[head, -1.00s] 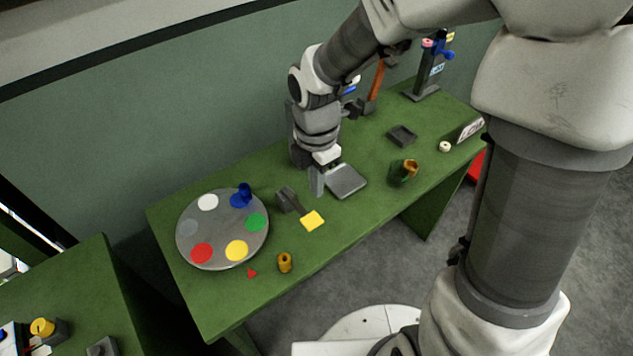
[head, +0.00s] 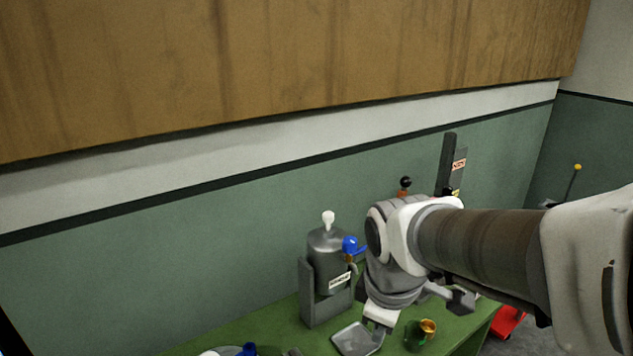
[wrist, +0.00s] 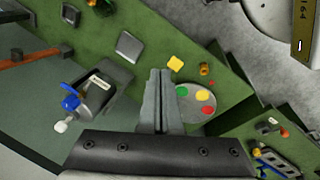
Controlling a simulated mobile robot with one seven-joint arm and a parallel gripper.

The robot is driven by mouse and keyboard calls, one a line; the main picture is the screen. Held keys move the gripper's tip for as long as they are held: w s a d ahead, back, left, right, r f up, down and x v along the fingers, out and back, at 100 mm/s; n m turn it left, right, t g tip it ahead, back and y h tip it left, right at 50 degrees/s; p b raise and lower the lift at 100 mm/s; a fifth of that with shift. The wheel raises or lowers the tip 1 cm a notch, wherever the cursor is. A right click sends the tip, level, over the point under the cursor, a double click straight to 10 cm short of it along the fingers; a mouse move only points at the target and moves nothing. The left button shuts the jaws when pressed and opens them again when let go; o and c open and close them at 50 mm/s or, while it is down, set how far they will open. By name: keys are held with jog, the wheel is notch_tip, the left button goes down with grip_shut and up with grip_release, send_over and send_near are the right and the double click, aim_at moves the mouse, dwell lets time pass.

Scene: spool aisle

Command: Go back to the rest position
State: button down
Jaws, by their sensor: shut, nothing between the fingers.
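My gripper (wrist: 161,73) is shut and empty in the wrist view, its two grey fingers side by side over the green table (wrist: 140,72). In the head view my wrist hangs over the table near the wall; the fingertips are hard to make out there. In the wrist view the round grey disc (wrist: 216,98) with coloured spots lies right of the fingers.
In the head view a grey dispenser (head: 327,265) with a blue knob (head: 350,246) stands left of my wrist. A grey square plate (head: 357,340) and a green cup-like piece with an orange part (head: 415,334) are below. A dark upright post (head: 446,165) rises behind.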

jog(key=s+d+r+m+t, duration=0.2)
jog(key=s+d+r+m, duration=0.2)
jog(key=m, duration=0.8)
jog(key=shift+s+d+r+t, duration=0.25)
jog(key=shift+s+r+t, duration=0.15)
jog(key=shift+s+r, duration=1.05)
jog(key=shift+s+f, duration=0.3)
jog(key=shift+f, duration=0.05)
